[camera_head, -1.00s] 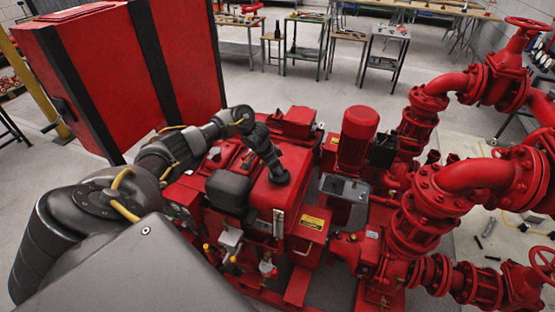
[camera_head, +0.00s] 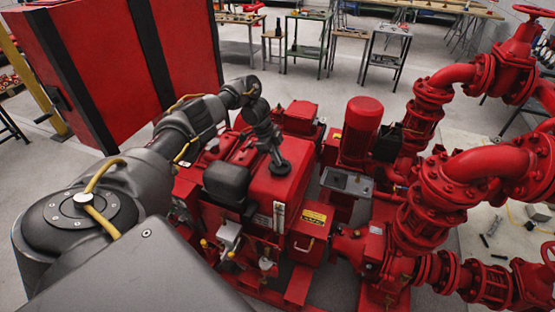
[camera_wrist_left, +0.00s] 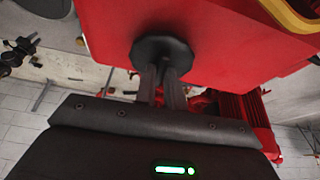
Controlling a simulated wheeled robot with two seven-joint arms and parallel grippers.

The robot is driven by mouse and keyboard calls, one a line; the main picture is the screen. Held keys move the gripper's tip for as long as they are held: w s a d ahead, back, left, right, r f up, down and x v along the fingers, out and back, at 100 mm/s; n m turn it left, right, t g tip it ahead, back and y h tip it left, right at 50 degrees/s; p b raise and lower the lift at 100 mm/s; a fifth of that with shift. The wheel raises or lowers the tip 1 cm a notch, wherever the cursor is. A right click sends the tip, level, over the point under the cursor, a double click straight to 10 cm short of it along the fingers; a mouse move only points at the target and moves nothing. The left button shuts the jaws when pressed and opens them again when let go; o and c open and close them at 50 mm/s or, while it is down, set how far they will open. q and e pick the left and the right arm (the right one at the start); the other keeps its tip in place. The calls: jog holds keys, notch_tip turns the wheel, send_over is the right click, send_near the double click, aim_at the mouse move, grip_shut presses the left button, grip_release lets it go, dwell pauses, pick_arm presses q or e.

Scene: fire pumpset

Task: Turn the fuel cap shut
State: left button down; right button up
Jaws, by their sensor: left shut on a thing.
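The fuel cap (camera_head: 279,167) is a dark, round, faceted cap on top of the red fuel tank (camera_head: 262,190) in the middle of the head view. In the left wrist view the cap (camera_wrist_left: 161,50) sits against the red tank surface. My left gripper (camera_head: 273,152) reaches down onto the cap from above. In the left wrist view its two fingers (camera_wrist_left: 162,76) are close together and shut on the cap; they hide part of it. My right gripper is in neither view.
A red pump motor (camera_head: 361,130) and thick red pipes (camera_head: 470,175) stand to the right. A dark rounded part (camera_head: 227,181) sits left of the cap. A tall red cabinet (camera_head: 100,60) is behind my left arm. Workbenches (camera_head: 305,30) stand at the back.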

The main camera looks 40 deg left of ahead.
pick_arm(q)
jog(key=shift+m, duration=0.3)
jog(key=c, duration=1.5)
grip_release()
jog(key=p+v, duration=0.2)
jog(key=v, duration=0.8)
jog(key=shift+w+a+r, duration=0.1)
jog(key=shift+a+r, duration=0.1)
jog(key=shift+r, duration=0.2)
